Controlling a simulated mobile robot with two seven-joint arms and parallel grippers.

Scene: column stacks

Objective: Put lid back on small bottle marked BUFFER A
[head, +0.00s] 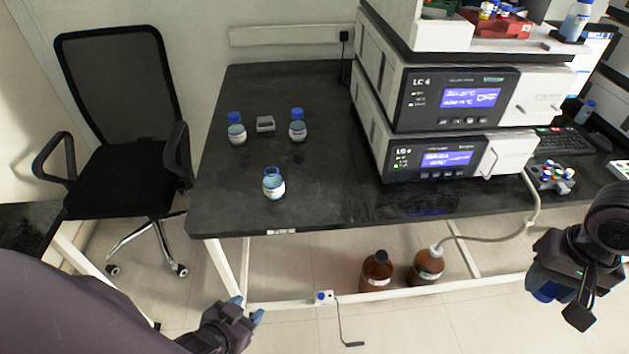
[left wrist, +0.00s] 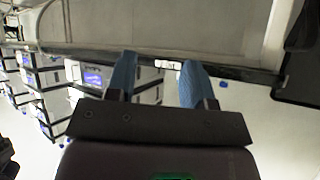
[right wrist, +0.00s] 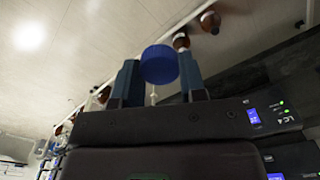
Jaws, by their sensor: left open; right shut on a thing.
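A small bottle (head: 273,185) without a lid stands upright near the front edge of the black bench. Its label is too small to read. Two similar bottles with blue lids stand behind it, one at the left (head: 236,131) and one at the right (head: 297,127). My right gripper (head: 545,289) is shut on a blue lid, held off the bench at the right; the lid (right wrist: 160,64) shows between the fingers in the right wrist view. My left gripper (head: 246,311) is open and empty, low in front of the bench; its spread fingers show in the left wrist view (left wrist: 153,80).
A small grey block (head: 265,123) lies between the capped bottles. Stacked LC instruments (head: 455,100) fill the bench's right part. Brown bottles (head: 377,272) stand on the floor below. A chair (head: 120,130) is at the left.

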